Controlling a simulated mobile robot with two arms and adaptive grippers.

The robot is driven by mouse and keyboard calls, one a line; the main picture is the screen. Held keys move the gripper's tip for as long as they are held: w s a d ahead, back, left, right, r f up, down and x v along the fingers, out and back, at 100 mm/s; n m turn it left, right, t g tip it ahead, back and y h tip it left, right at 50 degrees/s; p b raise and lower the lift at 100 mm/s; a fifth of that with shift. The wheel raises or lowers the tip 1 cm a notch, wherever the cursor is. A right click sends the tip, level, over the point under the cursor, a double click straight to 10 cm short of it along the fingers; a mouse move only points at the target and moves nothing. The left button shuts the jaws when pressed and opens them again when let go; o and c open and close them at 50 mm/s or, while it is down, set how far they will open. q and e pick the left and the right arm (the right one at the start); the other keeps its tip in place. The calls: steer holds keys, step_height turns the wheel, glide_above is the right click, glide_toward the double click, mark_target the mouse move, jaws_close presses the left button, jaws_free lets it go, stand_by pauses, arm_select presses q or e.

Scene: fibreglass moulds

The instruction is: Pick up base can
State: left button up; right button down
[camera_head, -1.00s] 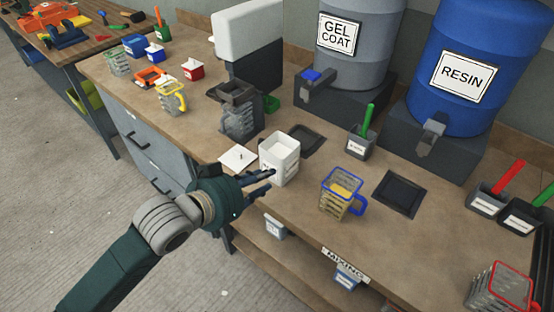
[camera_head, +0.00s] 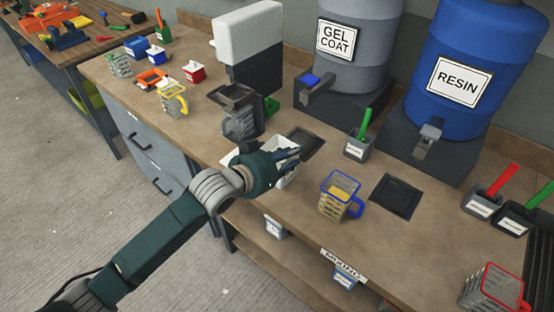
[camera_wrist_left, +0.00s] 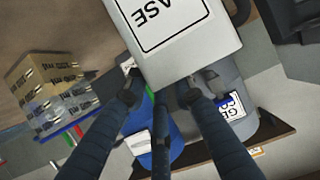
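In the left wrist view the can (camera_wrist_left: 178,45) fills the top middle, with a label ending in "ASE". My left gripper (camera_head: 295,153) is at the can's upper part, its dark fingers crossing in front of or over the rim. In the wrist view its fingers (camera_wrist_left: 160,100) are spread apart, with tips close to the can's edge. Whether they touch it is unclear. My right gripper is not in view.
A blue-handled measuring jug (camera_head: 340,197) stands right of the can. A grey pot with a green handle (camera_head: 360,145) and a dark square plate (camera_head: 395,196) lie to the right. Gel coat (camera_head: 350,45) and resin (camera_head: 465,75) drums stand behind.

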arm_select(q)
steer(key=shift+w+d+f, duration=0.15)
steer(key=shift+w+d, duration=0.05)
steer(key=shift+w, duration=0.05)
steer(key=shift+a, duration=0.1)
jaws_close()
steer(key=shift+w+r, duration=0.1)
steer(key=shift+r, duration=0.2)
steer(key=shift+r, duration=0.1)
